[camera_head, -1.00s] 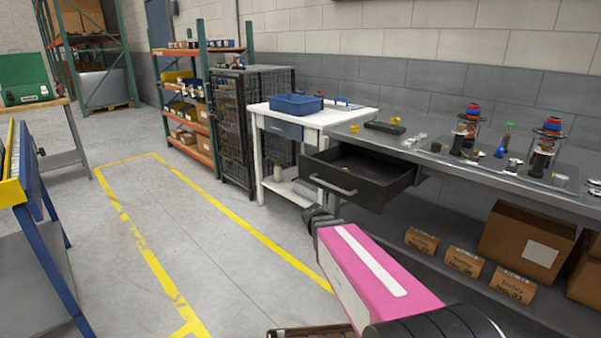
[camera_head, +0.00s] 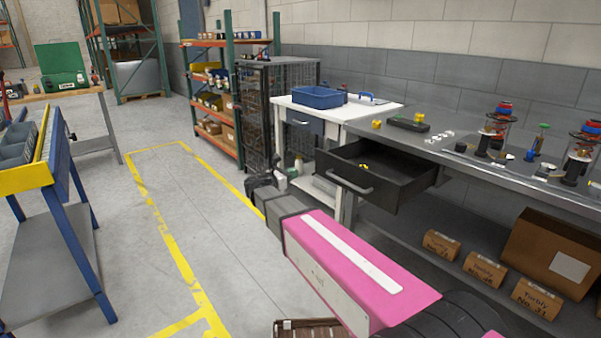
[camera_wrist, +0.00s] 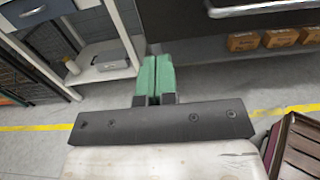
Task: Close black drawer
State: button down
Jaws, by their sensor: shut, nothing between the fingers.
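The black drawer (camera_head: 405,186) stands pulled open beneath the left end of the grey metal workbench (camera_head: 470,150). Its silver handle (camera_head: 343,178) is on the front face, and a small yellow item lies inside.
A white table (camera_head: 340,110) with a blue bin (camera_head: 318,97) stands left of the workbench. Cardboard boxes (camera_head: 560,250) sit on the shelf below the bench. A blue cart (camera_head: 70,200) stands at the far left. The floor between has free room.

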aim_at(321, 164)
jog(key=x, duration=1.2)
jog(key=shift+w+d, duration=0.1)
jog(key=shift+d, duration=0.15)
